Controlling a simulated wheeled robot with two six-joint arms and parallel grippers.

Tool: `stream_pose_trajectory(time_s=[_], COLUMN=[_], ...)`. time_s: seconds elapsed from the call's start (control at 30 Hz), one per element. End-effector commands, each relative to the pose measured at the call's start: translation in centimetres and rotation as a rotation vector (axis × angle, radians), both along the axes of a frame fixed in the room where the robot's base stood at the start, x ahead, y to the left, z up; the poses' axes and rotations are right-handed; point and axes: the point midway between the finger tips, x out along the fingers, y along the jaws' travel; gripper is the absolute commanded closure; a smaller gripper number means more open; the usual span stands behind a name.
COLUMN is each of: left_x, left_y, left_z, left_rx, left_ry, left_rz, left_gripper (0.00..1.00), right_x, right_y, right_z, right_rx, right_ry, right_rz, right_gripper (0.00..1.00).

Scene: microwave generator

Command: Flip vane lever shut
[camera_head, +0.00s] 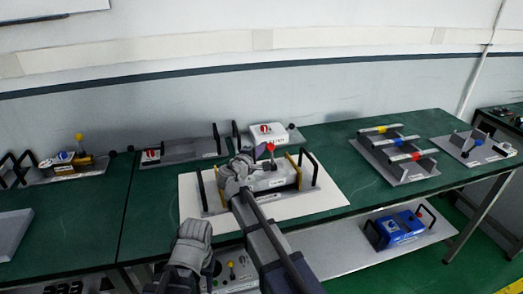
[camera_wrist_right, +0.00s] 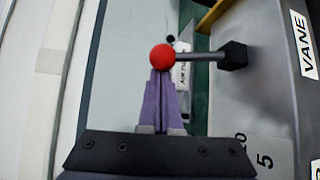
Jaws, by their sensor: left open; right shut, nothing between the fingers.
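The vane lever has a red ball (camera_head: 270,147) and stands up from the grey unit (camera_head: 275,181) on the white board. In the right wrist view its red ball (camera_wrist_right: 163,57) sits on a grey rod that runs right to a black hub (camera_wrist_right: 233,56), near the VANE label. My right gripper (camera_head: 246,152) is left of the ball; its purple fingers (camera_wrist_right: 161,85) are shut and empty. The ball overlaps their tips in the wrist view; contact is unclear. My left gripper (camera_head: 192,245) is low at the table's front edge, open, its fingers mostly hidden.
Black and yellow handles (camera_head: 309,167) stand around the unit. A white box with a red knob (camera_head: 268,133) is behind it. A panel with several coloured bars (camera_head: 398,153) is at right. A blue unit (camera_head: 400,228) is on the shelf below. Green tabletop (camera_head: 335,145) is clear between them.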

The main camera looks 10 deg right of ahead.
Motion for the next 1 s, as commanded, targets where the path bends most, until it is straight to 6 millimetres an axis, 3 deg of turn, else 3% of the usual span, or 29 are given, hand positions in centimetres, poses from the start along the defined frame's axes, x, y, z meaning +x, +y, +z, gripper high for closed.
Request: stream_pose_trajectory(time_s=[0.37, 1.0], left_x=[0.0, 0.0], left_y=[0.0, 0.0], left_z=[-1.8, -9.8], left_rx=[0.000, 0.000], left_ry=[0.000, 0.000], left_rz=[0.000, -0.001], left_gripper=[0.50, 0.50], right_x=[-0.9, -4.5], right_y=[-0.1, -0.4], right_z=[-0.1, 0.2], right_rx=[0.008, 0.046], right_ry=[-0.112, -0.634], right_rz=[0.000, 0.000], right_gripper=[1.00, 1.00])
